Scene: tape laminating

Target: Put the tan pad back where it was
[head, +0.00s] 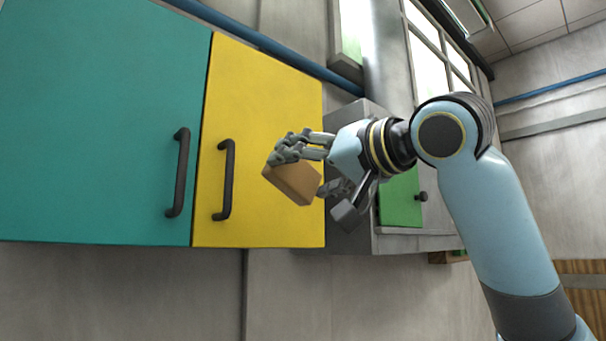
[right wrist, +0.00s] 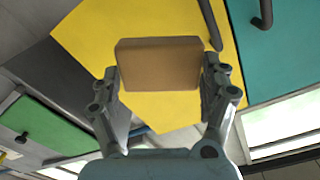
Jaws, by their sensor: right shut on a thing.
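The tan pad (head: 293,184) is a small brown block held in the air in front of the yellow cabinet door. My right gripper (head: 308,170) is shut on it. In the right wrist view the tan pad (right wrist: 159,63) sits between the two fingers of my right gripper (right wrist: 160,85), with its broad face toward the camera and the yellow door behind it. My left gripper is in neither view.
A yellow door (head: 262,110) and a teal door (head: 95,120), both with dark vertical handles, appear closed. A grey cabinet with a green panel (head: 400,198) and a dark knob stands to the right, behind my arm. A blue pipe (head: 285,58) runs along the wall above.

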